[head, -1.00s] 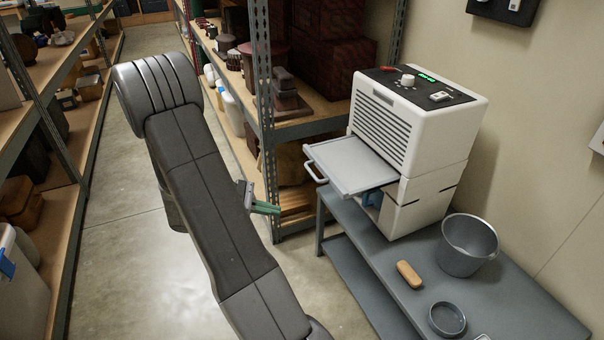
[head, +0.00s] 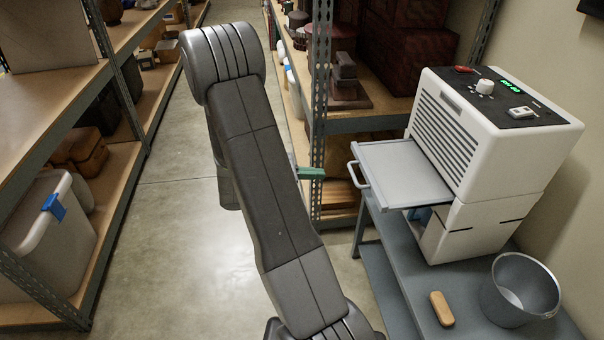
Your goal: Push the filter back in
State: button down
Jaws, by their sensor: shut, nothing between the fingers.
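The filter (head: 404,172) is a flat grey tray-like panel with a handle (head: 356,174) on its left end. It sticks out to the left from the front of a white dehumidifier-like machine (head: 487,140), below its slatted grille. The machine stands on a grey bench at the right. My gripper (head: 312,173) shows only in part behind my arm, its green fingertips pointing right toward the handle. It is shut and empty, with a gap in the picture between it and the handle. The rest of the gripper is hidden by the arm.
The grey bench (head: 393,262) also holds a metal bucket (head: 520,290) and a tan brush-like block (head: 441,309). A shelf upright (head: 320,110) stands close behind my gripper. Loaded shelves line the left side. The aisle floor (head: 185,230) between is clear.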

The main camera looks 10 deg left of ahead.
aim_at(413, 169)
jog(key=b+x, duration=0.1)
jog(key=x, duration=0.6)
jog(key=shift+d, duration=0.3)
jog(key=shift+w+f, duration=0.1)
jog(key=r+x, duration=0.1)
jog(key=x, duration=0.5)
jog(key=r+b+x, duration=0.1)
jog(key=x, duration=0.5)
jog(key=r+b+x, duration=0.1)
jog(key=x, duration=0.5)
jog(key=shift+d+r, duration=0.35)
jog(key=shift+d, duration=0.1)
jog(key=shift+w+d, duration=0.1)
jog(key=shift+d, duration=0.2)
jog(key=shift+w+d+r, duration=0.1)
jog(key=shift+r, duration=0.05)
jog(key=shift+r, duration=0.1)
